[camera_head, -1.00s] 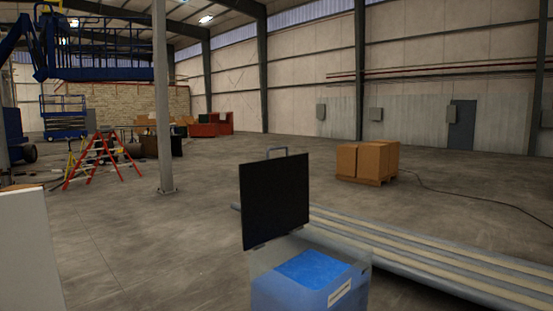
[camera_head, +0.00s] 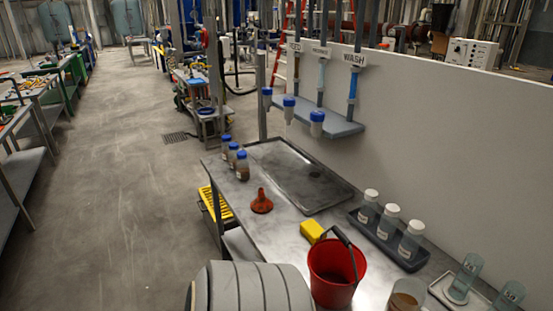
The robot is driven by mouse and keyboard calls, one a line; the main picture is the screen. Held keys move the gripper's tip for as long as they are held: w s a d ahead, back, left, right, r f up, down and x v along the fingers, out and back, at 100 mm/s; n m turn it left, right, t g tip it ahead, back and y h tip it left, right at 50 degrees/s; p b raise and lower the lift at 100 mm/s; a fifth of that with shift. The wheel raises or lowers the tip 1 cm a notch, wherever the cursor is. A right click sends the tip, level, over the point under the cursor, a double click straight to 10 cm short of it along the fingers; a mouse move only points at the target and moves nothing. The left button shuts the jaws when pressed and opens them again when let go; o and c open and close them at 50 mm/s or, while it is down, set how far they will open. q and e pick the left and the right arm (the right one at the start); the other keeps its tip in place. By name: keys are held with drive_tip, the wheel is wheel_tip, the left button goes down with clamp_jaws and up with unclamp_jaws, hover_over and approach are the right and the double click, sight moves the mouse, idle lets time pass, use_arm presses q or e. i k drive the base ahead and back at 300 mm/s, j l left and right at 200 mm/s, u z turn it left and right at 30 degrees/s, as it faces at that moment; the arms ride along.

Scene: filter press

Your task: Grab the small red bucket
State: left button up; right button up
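The small red bucket (camera_head: 335,278) stands upright on the metal workbench (camera_head: 285,238), near the bottom middle of the head view.
A yellow block (camera_head: 312,231) lies behind the bucket, with a red funnel (camera_head: 262,202) farther left. White-capped bottles (camera_head: 389,219) stand in a tray to the right. Open floor (camera_head: 120,180) lies left.

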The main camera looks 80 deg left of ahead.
sight(340, 256)
drive_tip(key=u, duration=1.95)
